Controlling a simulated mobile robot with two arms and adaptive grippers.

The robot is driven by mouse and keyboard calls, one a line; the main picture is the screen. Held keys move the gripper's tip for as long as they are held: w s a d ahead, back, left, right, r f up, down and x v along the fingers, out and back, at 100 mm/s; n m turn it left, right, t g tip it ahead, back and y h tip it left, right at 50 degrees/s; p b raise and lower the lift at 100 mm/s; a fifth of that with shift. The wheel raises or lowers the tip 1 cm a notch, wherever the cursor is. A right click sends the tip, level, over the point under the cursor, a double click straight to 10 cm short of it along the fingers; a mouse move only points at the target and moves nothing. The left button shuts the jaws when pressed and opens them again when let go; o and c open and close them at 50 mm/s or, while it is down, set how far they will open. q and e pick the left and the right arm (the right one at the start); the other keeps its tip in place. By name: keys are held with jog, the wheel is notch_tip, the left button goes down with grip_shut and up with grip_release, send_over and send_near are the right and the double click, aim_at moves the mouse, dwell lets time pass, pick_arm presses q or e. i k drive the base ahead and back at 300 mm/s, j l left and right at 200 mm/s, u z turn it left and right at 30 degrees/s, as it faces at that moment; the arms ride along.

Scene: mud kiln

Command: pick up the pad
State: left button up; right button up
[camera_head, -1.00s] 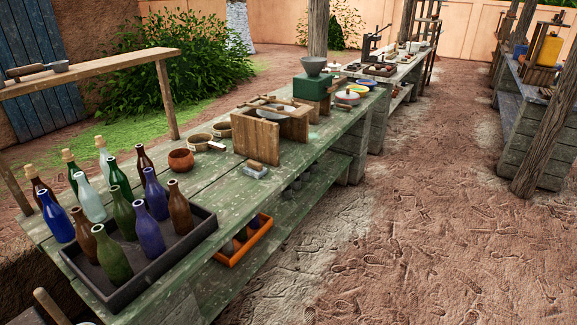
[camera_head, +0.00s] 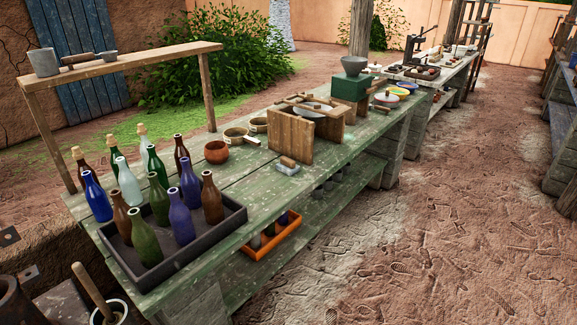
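A small pale grey-blue block with a brown top (camera_head: 288,168) lies near the front edge of the green plank table (camera_head: 235,192), in front of a wooden box (camera_head: 291,136). It may be the pad, but I cannot tell for sure at this size. Neither of my grippers shows in the head view.
A dark tray (camera_head: 165,268) of several bottles fills the table's near end. A reddish-brown bowl (camera_head: 216,152) stands behind the block. An orange tray (camera_head: 271,238) sits on the lower shelf. A raised wooden shelf (camera_head: 125,65) runs behind. The dirt floor (camera_head: 430,235) at right is clear.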

aim_at(287, 165)
jog(key=u, duration=0.55)
jog(key=i+l+u, duration=0.25)
jog(key=l+u, duration=0.2)
jog(key=l, duration=0.15)
jog(key=i+l+u, duration=0.25)
jog(key=l+u, duration=0.2)
jog(key=l, duration=0.2)
